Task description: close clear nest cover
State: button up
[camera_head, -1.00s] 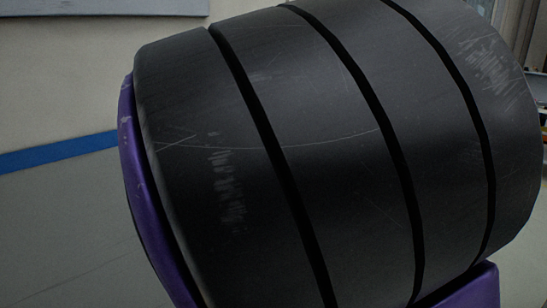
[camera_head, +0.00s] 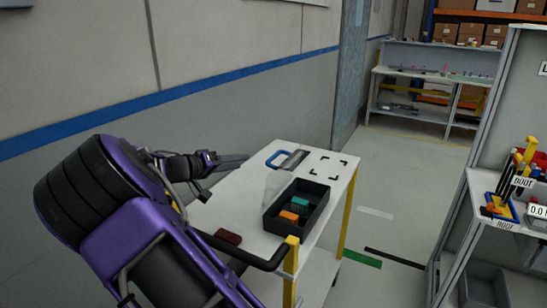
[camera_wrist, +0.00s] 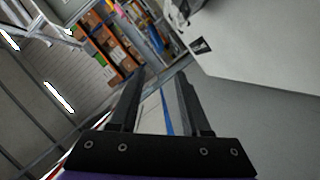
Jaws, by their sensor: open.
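A black open-topped nest box (camera_head: 314,217) stands on a white cart top. It holds an orange block (camera_head: 289,216) and a teal block (camera_head: 300,203). A faint see-through panel, seemingly the clear cover (camera_head: 277,184), stands raised at the box's left side; its edges are hard to make out. My gripper (camera_head: 240,160) is over the cart's far left edge, behind and left of the box and apart from the cover. In the wrist view my gripper (camera_wrist: 160,80) has its two fingers spread with nothing between them.
A blue-handled tool (camera_head: 287,158) lies behind the box, beside black corner marks (camera_head: 328,166). A dark red item (camera_head: 228,237) lies front left. A black cart handle (camera_head: 240,250) runs along the front. A wall stands behind; a shelf with bins (camera_head: 507,215) is at right.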

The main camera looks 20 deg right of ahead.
aim_at(273, 156)
jog(key=p+x, duration=0.1)
jog(key=x, duration=1.4)
grip_shut()
dwell(0.9)
